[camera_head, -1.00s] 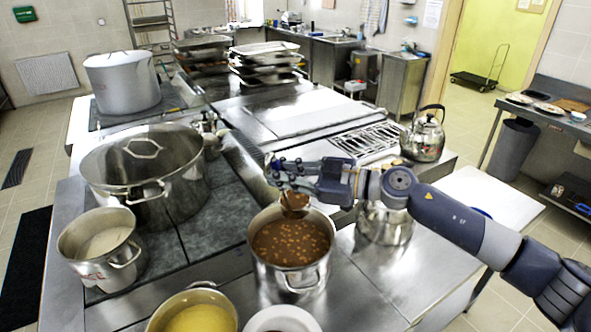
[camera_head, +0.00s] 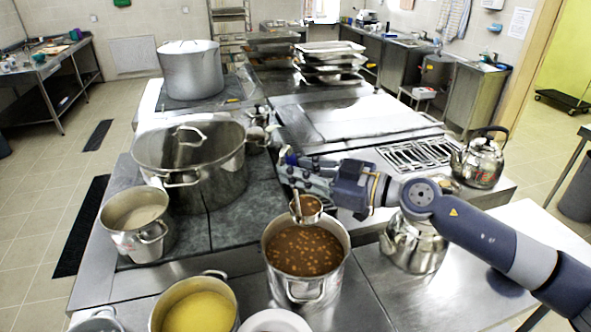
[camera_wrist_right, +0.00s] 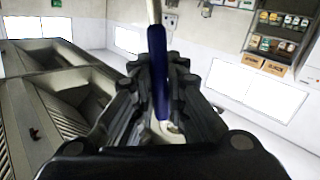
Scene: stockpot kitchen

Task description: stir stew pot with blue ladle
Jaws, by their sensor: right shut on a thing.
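The stew pot (camera_head: 303,262) is an open steel pot of brown stew with pale beans, low in the middle of the head view. My right gripper (camera_head: 290,172) is above the pot. In the right wrist view its fingers (camera_wrist_right: 163,100) are shut on the blue handle of the ladle (camera_wrist_right: 158,70). In the head view the ladle's bowl (camera_head: 307,211) hangs at the far rim of the pot, above the stew surface. I cannot tell whether it touches the rim. My left gripper is out of view.
A pot of yellow soup (camera_head: 195,308) stands left of the stew pot, near a white plate (camera_head: 274,322). A lidded pot (camera_head: 190,160) and a smaller pot (camera_head: 137,222) stand further left. A steel kettle (camera_head: 414,245) is close on the right, under my right arm. Another kettle (camera_head: 480,160) stands behind.

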